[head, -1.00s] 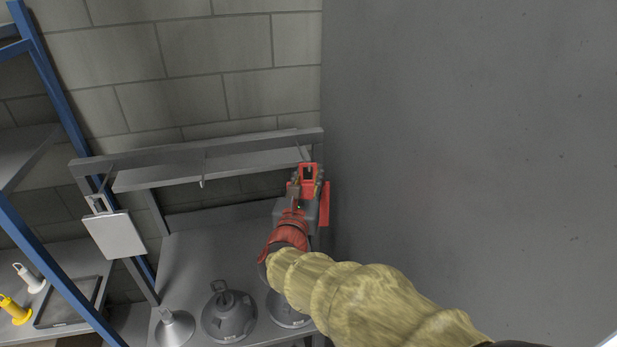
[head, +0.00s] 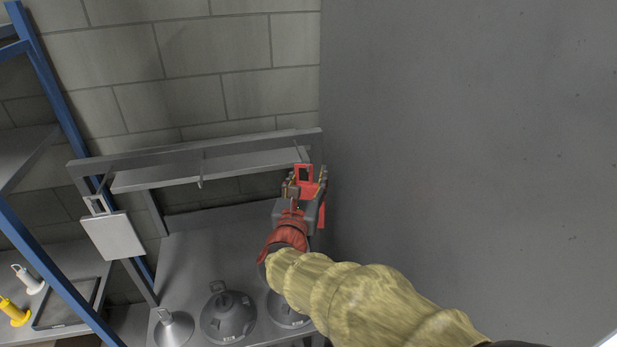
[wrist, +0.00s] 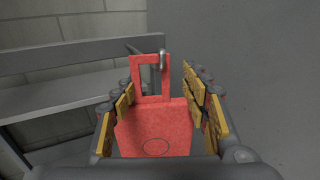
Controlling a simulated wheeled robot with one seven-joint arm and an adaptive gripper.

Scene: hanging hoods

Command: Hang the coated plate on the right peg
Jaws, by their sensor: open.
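The coated plate is red, with a square loop handle (head: 304,173) at the right end of the rail. In the wrist view its red body (wrist: 155,128) is upright between my fingers. The right peg (head: 299,152) comes off the rail; its rounded tip (wrist: 163,60) shows in front of the handle's upper right. The peg appears to pass through the loop, though the contact is too small to tell. My gripper (head: 306,184) is open around the plate, with gaps beside it at the yellow finger pads. My arm and gripper hide much of the plate in the head view.
A white plate (head: 112,236) hangs on the left peg. The middle peg (head: 201,182) is empty. Below stand a grey cone hood (head: 174,328) and a grey domed hood (head: 229,316), with another partly hidden by my arm. A grey wall (head: 470,150) is close on the right.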

